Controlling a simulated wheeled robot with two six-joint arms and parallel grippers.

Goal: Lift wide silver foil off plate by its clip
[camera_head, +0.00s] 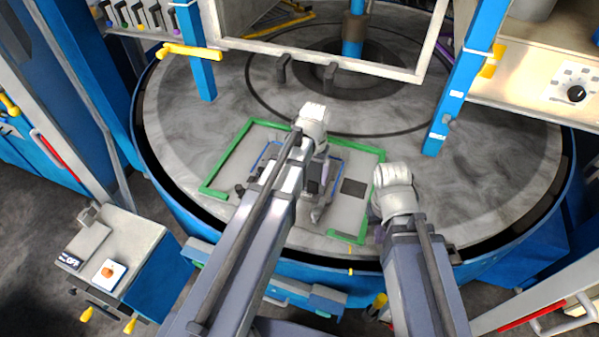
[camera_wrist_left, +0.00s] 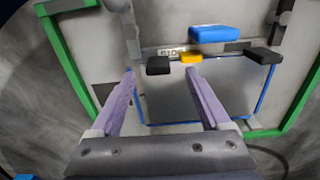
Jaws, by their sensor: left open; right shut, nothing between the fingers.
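The silver plate (camera_wrist_left: 95,55) with green edge strips lies under my left gripper (camera_wrist_left: 161,72), and shows in the head view (camera_head: 345,212). A blue-outlined silver sheet (camera_wrist_left: 170,105), which looks like the foil, lies on it. Along one edge runs a grey bar with a small yellow tab (camera_wrist_left: 191,57), a blue block (camera_wrist_left: 214,34) and two black blocks (camera_wrist_left: 158,66); which part is the clip I cannot tell for sure. My left gripper is open and empty, its purple fingers pointing at the bar. My right gripper is hidden behind its own arm.
A round grey table (camera_head: 200,130) with a blue rim surrounds the plate. Blue posts (camera_head: 467,75) and a white frame (camera_head: 330,65) stand behind it. A control box (camera_head: 110,250) stands at the left. The table is bare right of the plate.

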